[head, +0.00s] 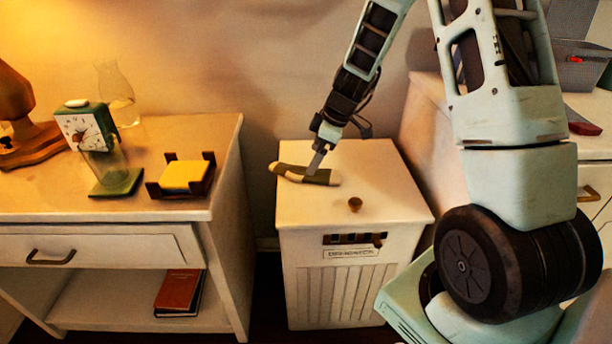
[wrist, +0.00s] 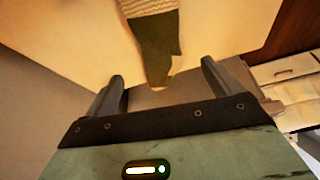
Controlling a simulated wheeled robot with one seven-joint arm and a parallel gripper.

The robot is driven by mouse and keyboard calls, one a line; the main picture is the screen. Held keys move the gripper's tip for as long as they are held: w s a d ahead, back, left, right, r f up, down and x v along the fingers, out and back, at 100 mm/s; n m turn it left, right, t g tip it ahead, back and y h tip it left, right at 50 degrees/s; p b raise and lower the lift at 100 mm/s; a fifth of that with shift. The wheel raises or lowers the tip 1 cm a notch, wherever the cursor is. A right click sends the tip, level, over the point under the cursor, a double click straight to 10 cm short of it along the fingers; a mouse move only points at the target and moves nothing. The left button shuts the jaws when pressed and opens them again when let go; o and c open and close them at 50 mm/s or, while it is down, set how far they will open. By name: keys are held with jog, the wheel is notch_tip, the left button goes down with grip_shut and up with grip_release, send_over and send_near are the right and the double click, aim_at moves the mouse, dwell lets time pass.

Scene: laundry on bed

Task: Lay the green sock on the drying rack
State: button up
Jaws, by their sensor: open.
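The green sock (head: 322,177) lies on top of a small white cabinet, with cream parts at its ends. In the wrist view the sock (wrist: 157,42) shows a ribbed cream cuff and a dark green body, with its near end between my two fingers. My gripper (head: 317,163) is at the sock, pointing down, with its fingers apart; the wrist view shows my gripper (wrist: 163,70) open and empty. Whether the fingers touch the sock, I cannot tell. I see no drying rack in either view.
The white cabinet (head: 300,215) also bears a small brown knob-like object (head: 355,204). At left, a desk (head: 130,207) holds a green clock (head: 85,128), a glass and a yellow-filled holder (head: 182,175). A drawer unit (head: 590,195) stands at right.

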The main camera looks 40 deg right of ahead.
aim_at(304, 173)
jog(key=b+x, duration=0.1)
jog(key=x, duration=0.4)
jog(key=shift+c, duration=0.3)
jog(key=c, duration=1.1)
